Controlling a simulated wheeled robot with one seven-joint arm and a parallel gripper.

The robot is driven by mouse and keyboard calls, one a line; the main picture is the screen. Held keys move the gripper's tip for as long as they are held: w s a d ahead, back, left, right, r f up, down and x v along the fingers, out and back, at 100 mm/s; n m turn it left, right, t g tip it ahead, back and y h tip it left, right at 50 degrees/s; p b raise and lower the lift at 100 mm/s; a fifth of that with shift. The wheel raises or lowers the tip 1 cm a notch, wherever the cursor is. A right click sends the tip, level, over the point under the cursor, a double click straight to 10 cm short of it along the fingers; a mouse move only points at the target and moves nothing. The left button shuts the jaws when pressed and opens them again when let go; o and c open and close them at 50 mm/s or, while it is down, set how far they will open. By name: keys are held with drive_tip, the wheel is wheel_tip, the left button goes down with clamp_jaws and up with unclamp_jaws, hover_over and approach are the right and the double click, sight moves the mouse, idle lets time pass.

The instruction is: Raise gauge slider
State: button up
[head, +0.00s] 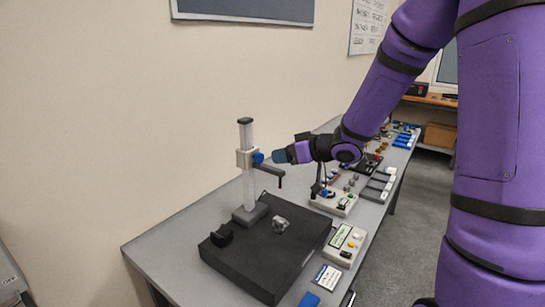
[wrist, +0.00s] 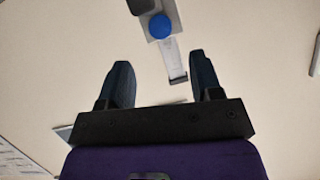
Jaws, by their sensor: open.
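The height gauge has a pale upright column (head: 249,190) with a dark cap, standing on a grey foot on a black plate. Its slider (head: 243,159) is a light block on the upper part of the column, with a blue knob (head: 258,157) and a dark arm (head: 268,171) reaching right. In the wrist view the blue knob (wrist: 160,26) is ahead of the fingers, toward the top. My gripper (head: 279,156) is just right of the knob, apparently level with it. In the wrist view my gripper (wrist: 162,75) is open, with nothing between its fingertips.
The black plate (head: 285,257) on the grey bench (head: 170,241) carries a small grey part (head: 281,225) and a black block (head: 221,236). A control box with buttons (head: 345,245) and a label card (head: 327,277) lie to its right. The wall is close behind.

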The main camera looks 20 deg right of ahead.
drive_tip(key=shift+v, duration=1.1)
drive_tip(key=shift+d+r, duration=0.1)
drive_tip(key=s+d+r+m+h, duration=0.4)
drive_tip(key=s+d+r+h, duration=0.1)
drive_tip(key=s+r+h, duration=0.45)
drive_tip(key=s+a+r+g, duration=0.1)
drive_tip(key=s+a+g, duration=0.1)
drive_tip(key=s, duration=0.8)
drive_tip(key=s+a+r+m+g+y, duration=0.1)
drive_tip(key=s+a+g, duration=0.1)
drive_tip(key=s, duration=0.9)
drive_tip(key=shift+s+a+m+g, duration=0.2)
drive_tip(key=shift+a+m+g, duration=0.15)
drive_tip(key=shift+g, duration=0.45)
